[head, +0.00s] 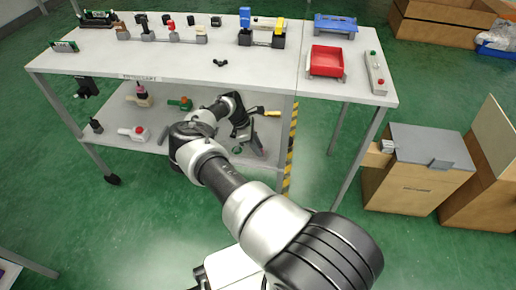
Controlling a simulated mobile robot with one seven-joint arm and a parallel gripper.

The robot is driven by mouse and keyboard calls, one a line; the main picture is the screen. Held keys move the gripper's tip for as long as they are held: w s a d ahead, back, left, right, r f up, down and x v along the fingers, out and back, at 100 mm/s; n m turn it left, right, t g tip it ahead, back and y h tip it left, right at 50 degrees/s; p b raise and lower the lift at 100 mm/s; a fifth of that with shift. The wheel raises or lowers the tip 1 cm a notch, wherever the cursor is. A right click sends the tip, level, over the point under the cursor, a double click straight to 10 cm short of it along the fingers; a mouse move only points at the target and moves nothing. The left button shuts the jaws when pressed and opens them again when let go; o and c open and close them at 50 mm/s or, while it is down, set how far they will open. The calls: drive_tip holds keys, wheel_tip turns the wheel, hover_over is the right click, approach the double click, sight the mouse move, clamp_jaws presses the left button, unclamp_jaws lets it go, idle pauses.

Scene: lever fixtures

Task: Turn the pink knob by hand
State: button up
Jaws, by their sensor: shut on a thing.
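My gripper (243,131) is at the lower shelf of the bench, near its right end. It is shut on part of a small grey fixture with a reddish-pink edge (258,148). My arm hides much of this fixture, and I cannot tell whether the gripped part is the pink knob. A dark piece with a pink top (142,91) stands upright at the back left of the lower shelf, well apart from my gripper.
A yellow-handled lever (264,111) is close to my gripper. A green fixture (181,103) and a white-and-red one (134,133) stand on the shelf's left. A striped post (290,150) rises on the right.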

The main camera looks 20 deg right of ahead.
drive_tip(key=m, duration=0.2)
drive_tip(key=m+g+y, duration=0.1)
drive_tip(key=m, duration=0.1)
drive_tip(key=m+y, duration=0.1)
drive_tip(key=m, duration=0.1)
drive_tip(key=shift+w+d+m+g, duration=0.2)
drive_tip(key=shift+w+m+g, duration=0.05)
drive_tip(key=shift+m+g, duration=0.15)
idle(0.4)
drive_tip(key=o, duration=1.1)
drive_tip(key=shift+c, duration=0.2)
